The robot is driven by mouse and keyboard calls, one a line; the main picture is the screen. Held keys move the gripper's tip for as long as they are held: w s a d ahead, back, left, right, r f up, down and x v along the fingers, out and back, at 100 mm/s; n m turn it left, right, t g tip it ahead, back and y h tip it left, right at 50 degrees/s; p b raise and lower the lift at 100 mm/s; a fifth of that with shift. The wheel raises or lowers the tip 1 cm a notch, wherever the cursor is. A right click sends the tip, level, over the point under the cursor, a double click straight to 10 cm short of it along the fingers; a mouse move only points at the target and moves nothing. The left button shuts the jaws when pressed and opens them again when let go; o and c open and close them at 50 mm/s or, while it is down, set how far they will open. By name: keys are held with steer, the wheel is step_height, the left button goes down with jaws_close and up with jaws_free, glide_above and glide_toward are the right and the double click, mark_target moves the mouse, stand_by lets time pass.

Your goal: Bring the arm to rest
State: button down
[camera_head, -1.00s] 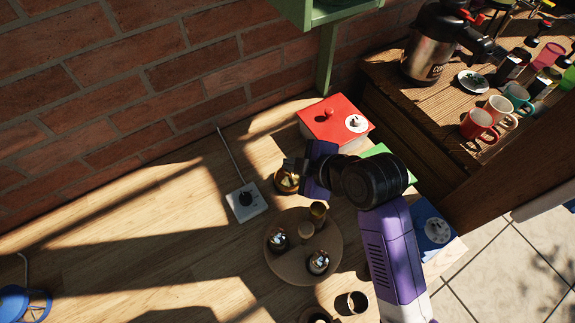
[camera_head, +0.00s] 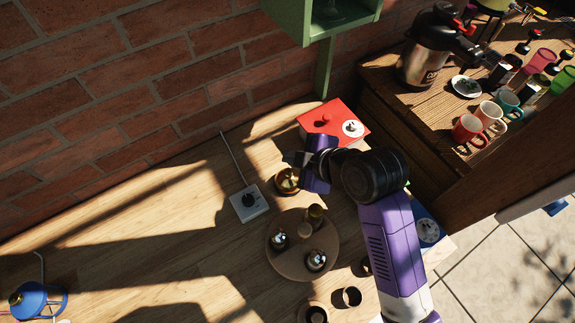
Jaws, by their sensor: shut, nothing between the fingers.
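My gripper (camera_head: 291,158) is at the end of my purple and black arm, which reaches up from the lower right over the wooden table (camera_head: 130,255). The gripper points left, is shut and holds nothing. My arm hides part of the table's right side.
A round wooden board (camera_head: 289,266) carries small metal items below the gripper. A white socket box (camera_head: 249,203) with a cord is to the left. A blue item (camera_head: 37,300) is at far left. A shelf (camera_head: 420,97) holds a steel pot (camera_head: 424,58) and several mugs. The table's left part is mostly clear.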

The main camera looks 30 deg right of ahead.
steer(key=shift+r+p, duration=0.6)
steer(key=shift+r, duration=0.35)
steer(key=shift+f, duration=0.1)
steer(key=w+d+r+m+t+h, duration=0.2)
steer(key=w+d+r+m+t, duration=0.15)
steer(key=r+m, duration=0.2)
steer(key=s+m+t+h+b, duration=0.1)
steer(key=s+m+t+b, duration=0.15)
steer(key=s+m, duration=0.2)
steer(key=s+a+f+b, duration=0.1)
steer(key=s+f+b, duration=0.1)
steer(key=s, duration=1.1)
steer(key=s+a+f+m+y+b, duration=0.1)
steer(key=s+a+f+b, duration=0.1)
steer(key=s, duration=1.1)
steer(key=shift+s+a+f, duration=0.15)
steer(key=shift+a+f, duration=0.15)
steer(key=shift+f, duration=0.35)
